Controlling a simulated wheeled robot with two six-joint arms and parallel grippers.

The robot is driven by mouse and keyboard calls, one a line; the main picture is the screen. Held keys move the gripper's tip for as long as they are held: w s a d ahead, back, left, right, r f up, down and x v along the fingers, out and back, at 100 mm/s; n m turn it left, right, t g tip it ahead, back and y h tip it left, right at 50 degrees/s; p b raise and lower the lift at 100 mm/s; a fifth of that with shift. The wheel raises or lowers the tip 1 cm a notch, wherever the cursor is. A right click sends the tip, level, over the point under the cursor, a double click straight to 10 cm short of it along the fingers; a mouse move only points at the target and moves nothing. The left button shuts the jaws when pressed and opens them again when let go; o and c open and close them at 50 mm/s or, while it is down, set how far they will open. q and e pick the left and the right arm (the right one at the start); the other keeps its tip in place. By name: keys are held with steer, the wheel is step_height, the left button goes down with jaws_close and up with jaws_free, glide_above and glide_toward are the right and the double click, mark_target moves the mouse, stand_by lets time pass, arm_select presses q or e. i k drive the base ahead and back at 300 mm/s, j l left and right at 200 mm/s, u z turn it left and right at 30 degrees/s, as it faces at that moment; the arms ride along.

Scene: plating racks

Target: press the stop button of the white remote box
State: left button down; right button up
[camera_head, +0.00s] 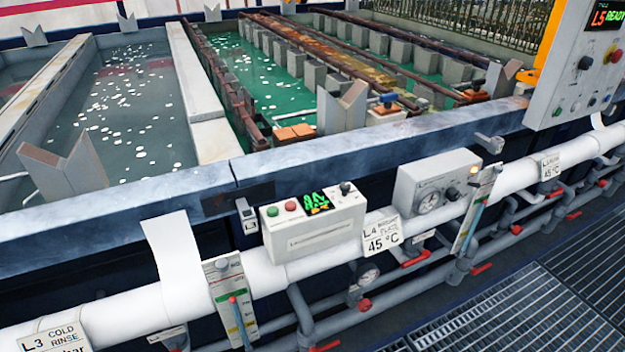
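The white remote box (313,229) is mounted at the front of the tank line, in the middle of the head view. On its top face are a green button (272,211) at the left and a red button (291,206) beside it. A dark display with green digits (316,202) and a black knob (346,187) sit further right on the same face. Any lettering by the buttons is too small to read. Neither of my grippers shows in this view, and nothing covers the box's top.
A white pipe (115,316) runs along the front below the box. A grey gauge box (437,187) is to its right. A control panel (577,62) with a red knob stands at the upper right. Tanks with liquid (125,110) lie behind the blue-grey rim (330,158). Grating (525,310) covers the lower right.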

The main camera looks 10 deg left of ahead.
mark_target(290, 206)
steer(key=i+l+u, duration=0.1)
steer(key=l, duration=0.25)
steer(key=i+l+u, duration=0.15)
steer(key=l, duration=0.2)
steer(key=i+l+u, duration=0.1)
steer(key=l, duration=0.3)
steer(key=i+l+u, duration=0.1)
steer(key=l, duration=0.25)
steer(key=i+l+u, duration=0.15)
steer(key=l, duration=0.25)
